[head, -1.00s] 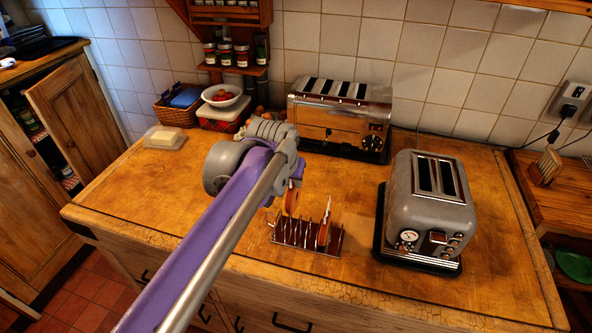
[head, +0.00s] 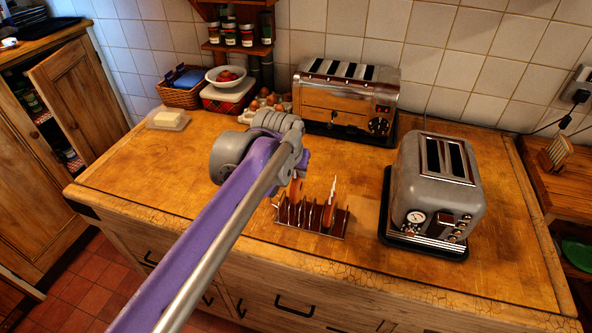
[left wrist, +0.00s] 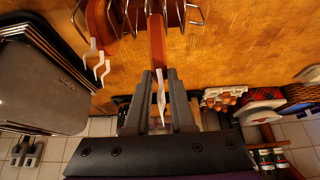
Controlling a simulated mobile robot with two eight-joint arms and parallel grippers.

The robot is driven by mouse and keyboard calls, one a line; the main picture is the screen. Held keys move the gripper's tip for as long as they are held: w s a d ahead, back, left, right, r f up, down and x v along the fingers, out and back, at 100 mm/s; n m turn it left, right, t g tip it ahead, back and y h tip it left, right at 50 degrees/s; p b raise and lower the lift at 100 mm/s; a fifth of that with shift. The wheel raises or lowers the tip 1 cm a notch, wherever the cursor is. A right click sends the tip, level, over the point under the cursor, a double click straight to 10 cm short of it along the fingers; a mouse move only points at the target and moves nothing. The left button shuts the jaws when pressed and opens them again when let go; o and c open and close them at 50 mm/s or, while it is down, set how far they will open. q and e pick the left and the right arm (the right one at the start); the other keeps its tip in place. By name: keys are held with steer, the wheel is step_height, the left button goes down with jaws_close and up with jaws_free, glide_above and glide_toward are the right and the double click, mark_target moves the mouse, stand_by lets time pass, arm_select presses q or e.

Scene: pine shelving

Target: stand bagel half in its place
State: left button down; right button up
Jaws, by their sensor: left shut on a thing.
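My left gripper (head: 298,168) is shut on a brown bagel half (head: 296,193), held upright and edge-on. In the left wrist view the bagel half (left wrist: 157,45) stands between the two dark fingers (left wrist: 161,75), its far end among the wires of the rack (left wrist: 125,12). In the head view its lower part overlaps the left part of the toast rack (head: 312,231); I cannot tell whether it touches the base. Another brown piece (head: 328,214) with a pale tip stands upright in the rack, right of the held one. My right gripper is not in view.
A grey two-slot toaster (head: 432,190) stands to the right of the rack. A long chrome toaster (head: 345,100) is behind. A butter dish (head: 168,119), basket (head: 182,94) and eggs (head: 268,101) lie at the back left. The front worktop is clear.

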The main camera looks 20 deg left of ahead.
mark_target(295, 180)
arm_select(q)
steer(key=shift+s, duration=0.15)
steer(key=shift+f, duration=0.2)
stand_by(0.3)
steer(key=shift+f+b, duration=0.75)
steer(key=shift+f, duration=0.85)
steer(key=shift+c, duration=1)
jaws_free()
